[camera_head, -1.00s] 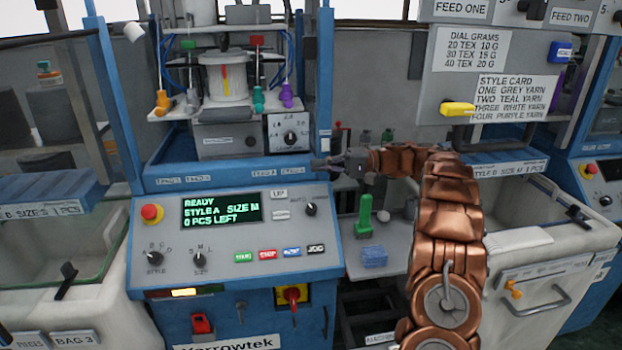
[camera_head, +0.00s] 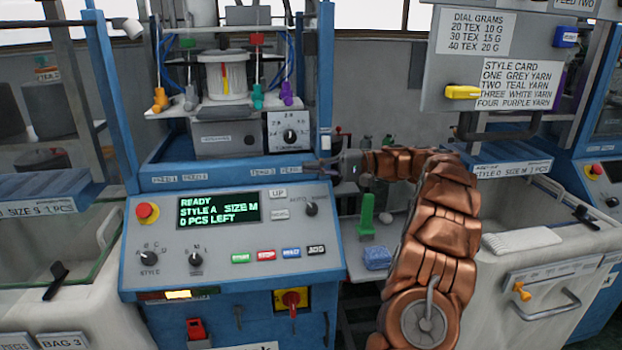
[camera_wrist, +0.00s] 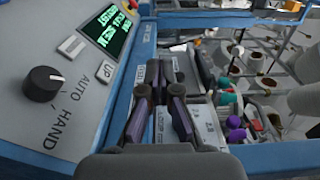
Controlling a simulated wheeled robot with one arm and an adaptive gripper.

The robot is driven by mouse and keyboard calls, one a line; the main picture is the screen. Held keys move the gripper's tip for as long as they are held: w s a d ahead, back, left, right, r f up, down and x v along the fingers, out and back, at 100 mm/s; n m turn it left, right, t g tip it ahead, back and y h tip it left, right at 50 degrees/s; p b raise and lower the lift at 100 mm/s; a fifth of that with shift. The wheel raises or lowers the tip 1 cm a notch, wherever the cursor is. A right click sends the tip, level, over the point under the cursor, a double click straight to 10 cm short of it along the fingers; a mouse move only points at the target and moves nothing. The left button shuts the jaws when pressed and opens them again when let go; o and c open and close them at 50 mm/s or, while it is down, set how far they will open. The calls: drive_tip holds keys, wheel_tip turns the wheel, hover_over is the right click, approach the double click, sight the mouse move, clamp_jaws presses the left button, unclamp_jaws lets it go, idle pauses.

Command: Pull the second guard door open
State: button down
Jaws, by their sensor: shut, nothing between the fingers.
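The middle machine has a blue frame with a left post (camera_head: 112,95), a right post (camera_head: 322,80) and a lower labelled rail (camera_head: 215,176). I see no clear door pane across its front; whether a clear guard is there, or where it stands, I cannot tell. An angled blue frame at its left may be a door edge, but this is unclear. My gripper (camera_head: 312,168) is shut and empty, close to the rail's right end at the foot of the right post. In the wrist view its fingers (camera_wrist: 160,108) are over the rail; contact cannot be told.
The control panel (camera_head: 225,235) lies just below my gripper, with an auto/hand knob (camera_wrist: 42,84). A green-handled tool (camera_head: 367,212) and a blue block (camera_head: 377,257) are on the shelf to the right. A grey box with a style card (camera_head: 518,84) hangs above right.

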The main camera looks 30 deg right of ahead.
drive_tip(key=shift+s+a+b, duration=0.65)
drive_tip(key=shift+s+b, duration=0.15)
drive_tip(key=shift+b, duration=0.1)
drive_tip(key=shift+s, duration=0.1)
drive_tip(key=shift+a, duration=0.15)
